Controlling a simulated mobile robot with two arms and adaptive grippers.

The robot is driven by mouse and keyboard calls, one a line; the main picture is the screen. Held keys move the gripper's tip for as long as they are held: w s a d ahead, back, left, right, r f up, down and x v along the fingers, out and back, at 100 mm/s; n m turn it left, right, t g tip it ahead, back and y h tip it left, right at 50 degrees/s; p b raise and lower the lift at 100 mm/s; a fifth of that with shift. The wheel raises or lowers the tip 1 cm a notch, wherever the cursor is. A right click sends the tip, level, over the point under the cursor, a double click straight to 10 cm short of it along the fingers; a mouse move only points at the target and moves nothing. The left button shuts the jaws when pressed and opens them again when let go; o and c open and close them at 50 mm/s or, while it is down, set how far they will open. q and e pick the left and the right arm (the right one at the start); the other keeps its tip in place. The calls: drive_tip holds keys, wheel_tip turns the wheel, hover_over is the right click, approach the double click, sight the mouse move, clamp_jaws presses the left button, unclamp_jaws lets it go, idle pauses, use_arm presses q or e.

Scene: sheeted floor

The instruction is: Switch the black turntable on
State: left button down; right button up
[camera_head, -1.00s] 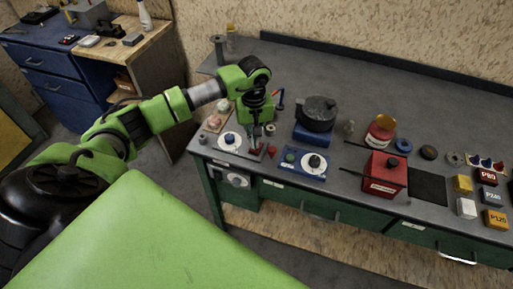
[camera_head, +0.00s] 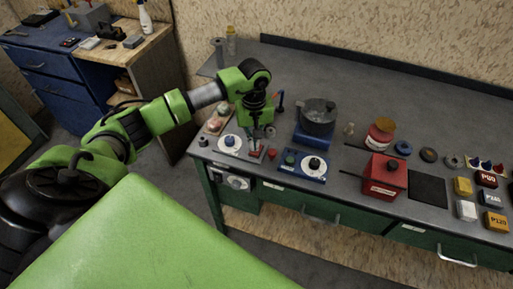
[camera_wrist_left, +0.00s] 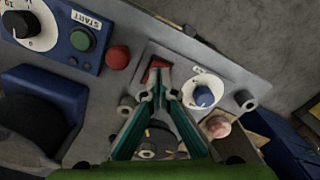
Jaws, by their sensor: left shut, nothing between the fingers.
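A dark round drum or turntable (camera_head: 318,114) sits on a blue base (camera_head: 312,138) on the bench. A grey control panel (camera_head: 221,151) in front of it has a white dial (camera_head: 230,143) and a red switch (camera_head: 255,153). The switch also shows in the wrist view (camera_wrist_left: 155,67). My left gripper (camera_head: 254,142) is shut and empty, pointing down at the switch. In the wrist view its teal fingertips (camera_wrist_left: 161,78) meet at the switch's edge and partly cover it; I cannot tell whether they touch. My right gripper is out of view.
A blue panel (camera_head: 301,170) with a green START button (camera_wrist_left: 82,40) stands right of the grey one. A red knob (camera_head: 272,154) is between them. A red box (camera_head: 383,176) and several small coloured blocks are farther right. The back of the bench (camera_head: 400,100) is clear.

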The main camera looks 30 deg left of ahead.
sight(255, 152)
use_arm(q)
drive_tip(key=shift+f+b, duration=1.15)
idle(0.8)
drive_tip(key=shift+r, duration=0.2)
drive_tip(key=shift+r+p, duration=0.6)
drive_tip(key=shift+r, duration=0.25)
drive_tip(key=shift+r+p, duration=1.1)
drive_tip(key=shift+r, duration=1.4)
